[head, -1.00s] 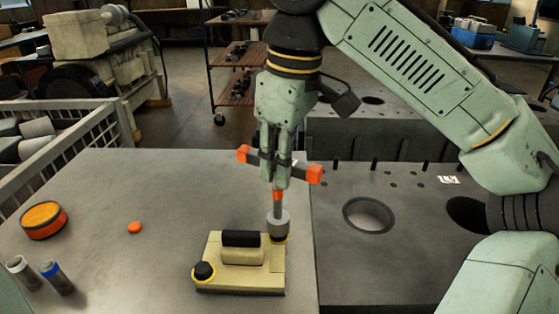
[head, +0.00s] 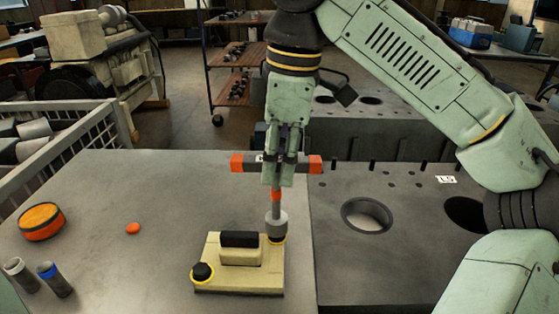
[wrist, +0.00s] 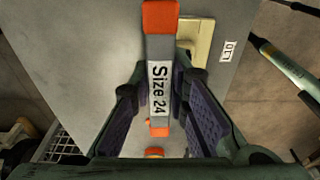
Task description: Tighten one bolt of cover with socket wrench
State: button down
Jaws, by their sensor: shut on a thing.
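The cream cover (head: 240,275) lies on the grey table, with a black bar on top and a yellow-ringed black bolt (head: 202,272) at its front left corner. My gripper (head: 278,180) is shut on the socket wrench, whose grey handle with orange ends (head: 309,164) lies crosswise in the jaws. The wrench's shaft points down, and its grey socket (head: 276,222) sits over the cover's back right corner, where a yellow ring shows beneath. The socket hides any bolt there. In the wrist view the wrench handle (wrist: 160,50) reads "Size 24", and part of the cover (wrist: 196,30) shows behind it.
An orange-topped round can (head: 41,221), a small orange disc (head: 133,228) and two short tubes (head: 56,278) stand on the left of the table. An engine block with round bores (head: 367,215) adjoins on the right. A railed crate (head: 75,135) borders the left.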

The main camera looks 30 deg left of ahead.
jog(key=shift+f, duration=0.75)
jog(key=shift+r+m, duration=0.1)
jog(key=shift+m, duration=0.4)
jog(key=m, duration=0.4)
jog(key=shift+t, duration=0.4)
jog(key=m, duration=0.6)
jog(key=shift+s+m+t, duration=0.15)
jog(key=shift+m+t, duration=0.15)
jog(key=m, duration=0.6)
jog(key=shift+s+a+t, duration=0.1)
jog(key=shift+t, duration=0.2)
jog(key=m+h, duration=0.1)
jog(key=m, duration=0.4)
